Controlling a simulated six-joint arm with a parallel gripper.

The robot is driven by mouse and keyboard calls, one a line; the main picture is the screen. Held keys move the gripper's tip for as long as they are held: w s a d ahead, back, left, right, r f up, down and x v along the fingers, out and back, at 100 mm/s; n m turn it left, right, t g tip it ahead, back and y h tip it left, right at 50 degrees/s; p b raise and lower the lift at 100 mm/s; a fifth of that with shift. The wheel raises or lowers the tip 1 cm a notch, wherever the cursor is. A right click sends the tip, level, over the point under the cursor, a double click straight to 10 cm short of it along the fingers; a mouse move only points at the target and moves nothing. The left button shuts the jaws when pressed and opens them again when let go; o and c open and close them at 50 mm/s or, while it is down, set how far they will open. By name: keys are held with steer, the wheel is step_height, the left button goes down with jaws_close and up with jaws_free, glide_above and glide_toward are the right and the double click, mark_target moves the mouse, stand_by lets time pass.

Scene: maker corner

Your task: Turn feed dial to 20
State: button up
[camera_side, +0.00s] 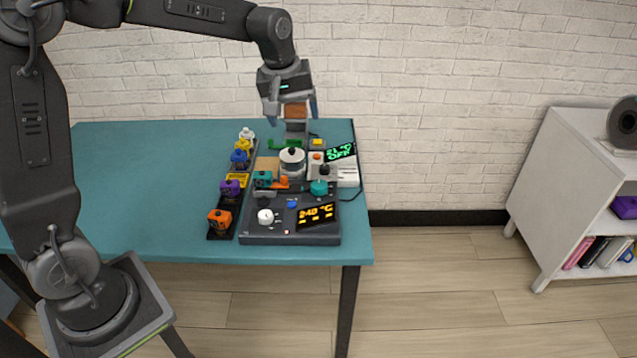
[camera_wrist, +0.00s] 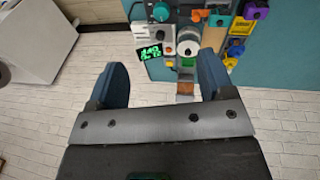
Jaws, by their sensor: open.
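My gripper (camera_side: 292,110) is open and empty, high above the back of the bench. Its two blue fingers also show in the wrist view (camera_wrist: 163,66), spread wide. The dark front unit has a white knob (camera_side: 265,216) at its left and an orange display (camera_side: 314,214) that seems to read 240 °C. A teal knob (camera_side: 319,187) stands behind the display. A larger white round part (camera_side: 292,155) with a black top stands farther back. I cannot tell which is the feed dial, and no scale is readable. My gripper touches none of these.
A green-lit display (camera_side: 340,151) sits at the back right. A row of coloured blocks, including an orange one (camera_side: 219,219), lines the left side. A brown block (camera_side: 296,111) shows between my fingers, apparently behind them. The teal bench (camera_side: 140,190) is clear on the left.

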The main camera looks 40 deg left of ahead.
steer(key=w+a+f+n, duration=0.2)
steer(key=w+f+n, duration=0.1)
steer(key=w+f, duration=0.3)
steer(key=n+g, duration=0.2)
steer(key=n, duration=0.1)
glide_toward(319, 184)
steer(key=f, duration=0.9)
steer(key=shift+w+a+f, duration=0.15)
steer(key=shift+w+f, duration=0.05)
steer(key=shift+f, duration=0.05)
steer(key=c, duration=0.9)
